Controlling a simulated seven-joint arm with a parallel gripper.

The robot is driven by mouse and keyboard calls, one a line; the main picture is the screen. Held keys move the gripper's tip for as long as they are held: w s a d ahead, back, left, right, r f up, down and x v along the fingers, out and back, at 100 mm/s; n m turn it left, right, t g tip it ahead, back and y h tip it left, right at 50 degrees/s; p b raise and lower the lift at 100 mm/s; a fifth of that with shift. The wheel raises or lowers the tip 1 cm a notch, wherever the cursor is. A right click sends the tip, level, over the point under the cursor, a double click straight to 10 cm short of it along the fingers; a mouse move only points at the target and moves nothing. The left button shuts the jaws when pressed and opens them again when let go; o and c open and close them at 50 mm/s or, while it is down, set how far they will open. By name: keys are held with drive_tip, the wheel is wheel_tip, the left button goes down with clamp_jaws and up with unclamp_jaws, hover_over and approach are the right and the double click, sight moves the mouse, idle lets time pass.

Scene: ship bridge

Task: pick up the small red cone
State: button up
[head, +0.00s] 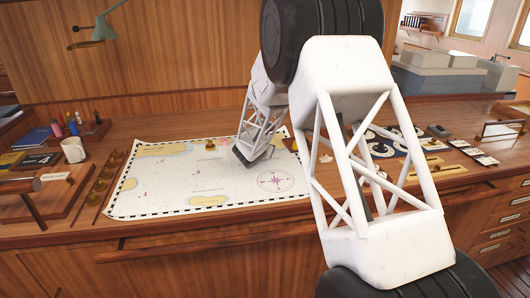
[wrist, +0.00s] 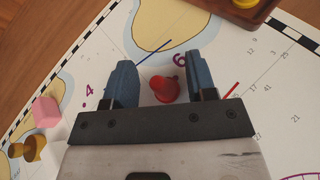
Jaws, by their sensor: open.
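The small red cone (wrist: 166,89) is on the paper chart in the wrist view, between the two blue fingers of my gripper (wrist: 164,82). It sits nearer the right finger, and a gap shows between it and the left finger. The fingers are apart and not closed on the cone. In the head view my gripper (head: 242,158) is low over the right part of the chart (head: 150,190). The cone cannot be made out there.
In the wrist view a pink block (wrist: 46,112) and a brass-coloured piece (wrist: 29,149) are left of my gripper. A wooden tray (wrist: 258,17) lies at the upper right. In the head view a white mug (head: 73,150) stands left of the chart, whose left part is mostly clear.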

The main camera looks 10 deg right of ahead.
drive_tip(key=shift+c, duration=0.4)
clamp_jaws()
drive_tip(key=shift+r, duration=0.1)
drive_tip(key=shift+r, duration=1.4)
drive_tip(key=shift+s+r, duration=0.15)
drive_tip(key=shift+r, duration=0.2)
drive_tip(key=s, duration=0.5)
drive_tip(key=s+r, duration=0.1)
drive_tip(key=s, duration=0.9)
drive_tip(key=shift+s+a+r, duration=0.15)
drive_tip(key=shift+s+a, duration=0.05)
drive_tip(key=shift+s, duration=0.2)
